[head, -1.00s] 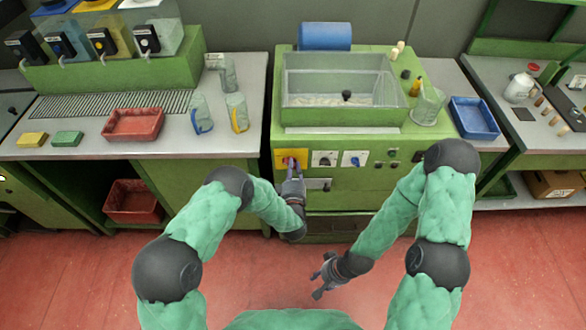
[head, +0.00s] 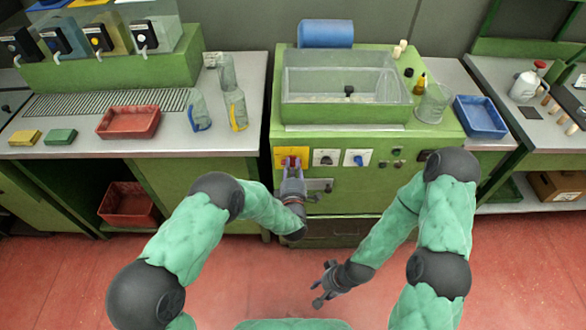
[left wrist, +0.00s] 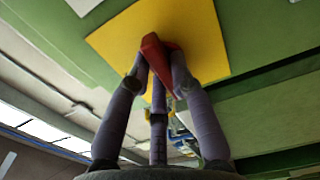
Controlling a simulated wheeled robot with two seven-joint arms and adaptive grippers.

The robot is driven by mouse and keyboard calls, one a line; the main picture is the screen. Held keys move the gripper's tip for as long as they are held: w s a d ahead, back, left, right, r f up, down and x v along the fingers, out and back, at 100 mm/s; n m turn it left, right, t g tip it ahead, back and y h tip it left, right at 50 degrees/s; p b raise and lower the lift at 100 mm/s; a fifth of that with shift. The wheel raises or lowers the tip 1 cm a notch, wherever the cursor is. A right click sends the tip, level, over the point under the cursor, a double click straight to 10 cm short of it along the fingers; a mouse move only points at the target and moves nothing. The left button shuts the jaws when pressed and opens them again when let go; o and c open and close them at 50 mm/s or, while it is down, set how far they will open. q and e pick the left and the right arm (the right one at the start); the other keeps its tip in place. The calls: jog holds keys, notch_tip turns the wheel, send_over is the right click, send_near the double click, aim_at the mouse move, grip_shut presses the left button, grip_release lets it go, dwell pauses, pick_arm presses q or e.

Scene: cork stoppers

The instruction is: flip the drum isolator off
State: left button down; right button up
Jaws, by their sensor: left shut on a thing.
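The drum isolator is a red handle (left wrist: 152,52) on a yellow plate (head: 282,154) at the left of the green machine's front panel. In the left wrist view the yellow plate (left wrist: 205,30) lies behind the handle. My left gripper (head: 291,166) is at the plate, its fingers shut on the red handle; the wrist view shows the fingers (left wrist: 158,75) on both sides of it. The fingers hide part of the handle. My right gripper (head: 320,290) hangs empty above the red floor, fingers apart.
A clear-walled tank (head: 345,85) tops the machine. A red tray (head: 128,122) lies on the left counter. The floor in front is clear.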

dwell(0.4)
pick_arm(q)
jog(key=c, duration=1.1)
grip_release()
jog(key=s, duration=1.2)
jog(key=shift+f, duration=0.1)
